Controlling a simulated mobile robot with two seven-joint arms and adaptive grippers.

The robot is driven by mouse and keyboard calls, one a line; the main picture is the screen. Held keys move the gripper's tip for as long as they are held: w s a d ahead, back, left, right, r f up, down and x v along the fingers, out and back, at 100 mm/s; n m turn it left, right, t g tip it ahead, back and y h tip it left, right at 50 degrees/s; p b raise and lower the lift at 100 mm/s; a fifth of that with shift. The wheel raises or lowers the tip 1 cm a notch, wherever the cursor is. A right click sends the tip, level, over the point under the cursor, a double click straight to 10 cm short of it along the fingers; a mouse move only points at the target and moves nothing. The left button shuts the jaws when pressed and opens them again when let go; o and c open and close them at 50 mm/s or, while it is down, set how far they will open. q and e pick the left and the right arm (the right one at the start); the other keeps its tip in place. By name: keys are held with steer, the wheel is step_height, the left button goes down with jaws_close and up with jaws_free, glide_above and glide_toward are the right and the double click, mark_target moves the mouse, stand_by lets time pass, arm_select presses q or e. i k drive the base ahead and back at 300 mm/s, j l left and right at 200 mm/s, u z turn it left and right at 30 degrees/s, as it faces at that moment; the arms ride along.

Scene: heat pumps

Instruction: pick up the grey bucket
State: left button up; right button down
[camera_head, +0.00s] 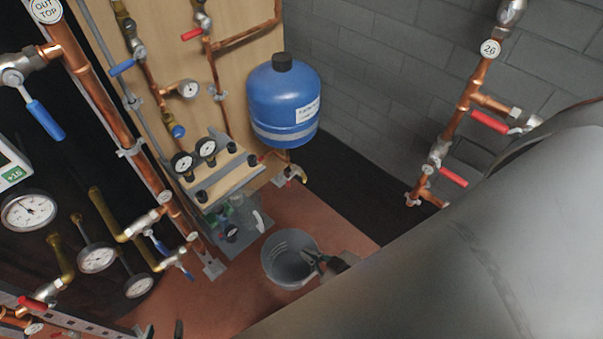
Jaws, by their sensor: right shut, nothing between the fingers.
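The grey bucket (273,265) stands upright on the reddish floor near the lower centre of the head view. Its open mouth faces up, and the inside looks empty. My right gripper (318,260) is at the bucket's right rim, shut with nothing held. It covers a little of the rim; I cannot tell whether it touches it. My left gripper (162,329) shows only as two dark fingertips at the bottom edge, left of the bucket and apart from it. The fingertips are spread with nothing between them.
A large grey cylinder (480,240) fills the lower right. A wooden panel (170,60) with pipes, gauges and a blue tank (283,105) stands behind the bucket. Pipes with valves and gauges (97,258) crowd the left. Floor (215,300) is clear left of the bucket.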

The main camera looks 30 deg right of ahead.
mark_target(281, 261)
steer(key=k+l+z, duration=0.1)
steer(key=k+z, duration=0.15)
steer(key=k, duration=0.15)
steer(key=k+l+z, duration=0.25)
steer(key=k, duration=0.15)
steer(key=i+j, duration=0.4)
steer(key=i+j+z, duration=0.5)
steer(key=j+z, duration=0.15)
steer(key=z, duration=1.2)
